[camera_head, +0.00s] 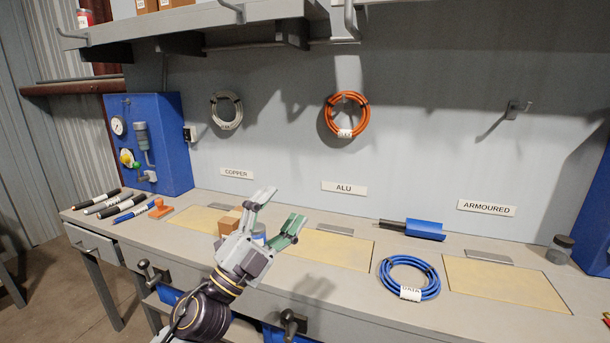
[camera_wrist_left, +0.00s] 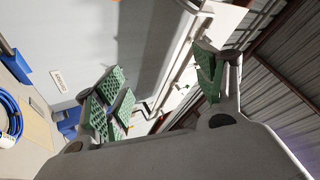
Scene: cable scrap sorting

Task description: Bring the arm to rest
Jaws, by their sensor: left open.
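My left gripper (camera_head: 273,215) is open and empty, raised above the front middle of the workbench in the head view. Its green-padded fingers point up and are spread apart; they also show in the left wrist view (camera_wrist_left: 160,88). Nothing is between the fingers. My left arm comes in from the bottom of the head view. My right gripper is in neither view.
The workbench (camera_head: 340,300) holds a blue cable coil (camera_head: 436,279), a blue tool (camera_head: 425,229), a small brown box (camera_head: 229,224) and several cable pieces (camera_head: 110,203). A grey coil (camera_head: 238,110) and an orange coil (camera_head: 362,122) hang on the wall. A shelf (camera_head: 190,22) overhangs.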

